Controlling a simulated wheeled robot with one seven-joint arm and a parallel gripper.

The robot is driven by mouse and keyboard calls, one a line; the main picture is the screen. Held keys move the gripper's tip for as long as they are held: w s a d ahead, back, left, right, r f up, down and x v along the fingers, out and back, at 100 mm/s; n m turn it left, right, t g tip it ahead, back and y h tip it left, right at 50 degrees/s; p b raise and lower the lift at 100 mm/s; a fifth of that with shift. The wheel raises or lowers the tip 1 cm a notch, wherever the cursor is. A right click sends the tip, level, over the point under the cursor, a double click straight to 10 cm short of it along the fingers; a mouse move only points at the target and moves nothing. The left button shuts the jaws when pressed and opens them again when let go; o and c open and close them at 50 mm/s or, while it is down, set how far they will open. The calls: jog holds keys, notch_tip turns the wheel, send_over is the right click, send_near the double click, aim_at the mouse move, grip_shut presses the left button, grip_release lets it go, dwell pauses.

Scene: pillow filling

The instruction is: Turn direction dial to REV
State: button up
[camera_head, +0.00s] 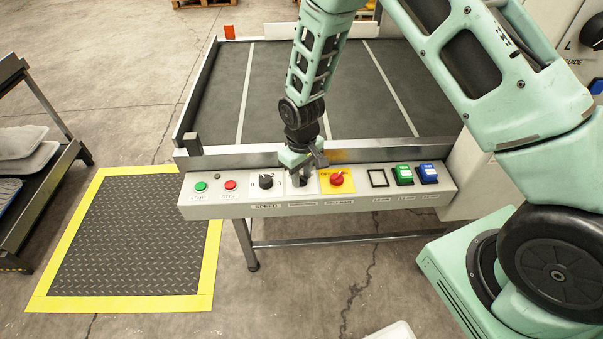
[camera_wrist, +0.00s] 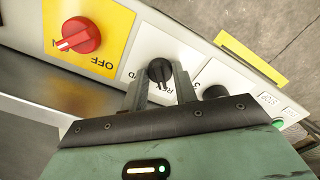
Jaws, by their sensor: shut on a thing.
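The direction dial (camera_wrist: 159,70) is a small black knob on a white plate in the wrist view. My gripper (camera_wrist: 160,84) has its two grey fingers around the knob, one on each side, and is shut on it. Part of the lettering on the plate is hidden by the fingers, and I cannot tell exactly where the knob points. In the head view my gripper (camera_head: 300,178) reaches down onto the control panel (camera_head: 240,211) between the black speed dial (camera_head: 266,181) and the red rotary switch (camera_head: 337,178).
The red switch sits on a yellow plate (camera_head: 350,186), close beside my gripper. Green (camera_head: 201,186) and red (camera_head: 230,185) push buttons are at the panel's left. Green (camera_head: 403,175) and blue (camera_head: 428,173) switches are at its right. The dark conveyor bed (camera_head: 280,100) lies behind.

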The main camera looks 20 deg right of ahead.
aim_at(301, 177)
dwell(0.3)
jog(key=o, duration=1)
jog(key=shift+c, duration=0.2)
notch_tip(301, 177, up, 17)
jog(key=shift+r, duration=0.2)
